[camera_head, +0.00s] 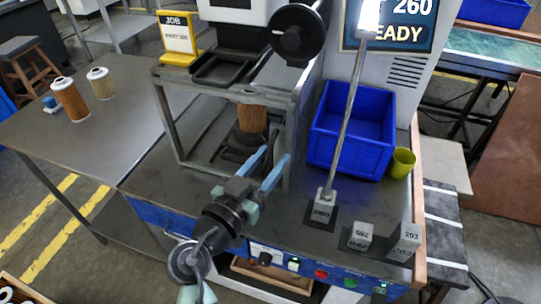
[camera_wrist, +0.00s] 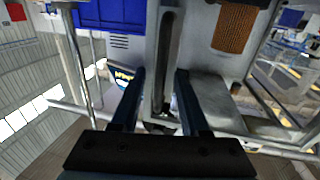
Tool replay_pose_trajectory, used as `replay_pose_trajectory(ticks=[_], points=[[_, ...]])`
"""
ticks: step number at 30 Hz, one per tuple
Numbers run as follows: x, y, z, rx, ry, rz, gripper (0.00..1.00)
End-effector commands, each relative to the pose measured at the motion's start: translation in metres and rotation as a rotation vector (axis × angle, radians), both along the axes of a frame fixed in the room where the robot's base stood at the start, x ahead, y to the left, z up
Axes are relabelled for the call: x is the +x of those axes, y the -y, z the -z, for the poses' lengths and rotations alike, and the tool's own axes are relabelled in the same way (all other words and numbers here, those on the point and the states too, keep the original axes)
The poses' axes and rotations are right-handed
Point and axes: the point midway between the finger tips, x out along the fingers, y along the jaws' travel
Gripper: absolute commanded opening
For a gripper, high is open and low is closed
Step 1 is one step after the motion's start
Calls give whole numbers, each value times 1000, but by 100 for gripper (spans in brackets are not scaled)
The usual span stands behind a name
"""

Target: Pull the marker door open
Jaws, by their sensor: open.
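The marker door seems to be the grey metal frame (camera_head: 172,122) on the front of the marking machine; it looks closed. A brown filter cartridge (camera_head: 252,119) stands inside, behind the frame; it also shows in the wrist view (camera_wrist: 235,28). My gripper (camera_head: 273,156) is open, its two blue fingers pointing at the frame's lower right side. In the wrist view, my gripper (camera_wrist: 161,74) has a grey upright bar (camera_wrist: 167,45), likely the door's handle or post, between its fingers. I cannot tell whether either finger touches it.
A blue bin (camera_head: 350,135) and a yellow-green cup (camera_head: 401,163) stand right of the machine. Two smaller blocks (camera_head: 361,236) (camera_head: 405,241) sit near the front right. Two cartridges (camera_head: 70,100) (camera_head: 101,84) stand on the left table.

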Motion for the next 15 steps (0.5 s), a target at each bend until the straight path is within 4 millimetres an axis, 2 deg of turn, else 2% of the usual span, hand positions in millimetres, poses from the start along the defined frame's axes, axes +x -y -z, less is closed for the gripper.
replay_pose_trajectory(ticks=[10, 15], points=[[3, 2, 0, 1, 0, 0, 43], [3, 2, 0, 1, 0, 0, 12]])
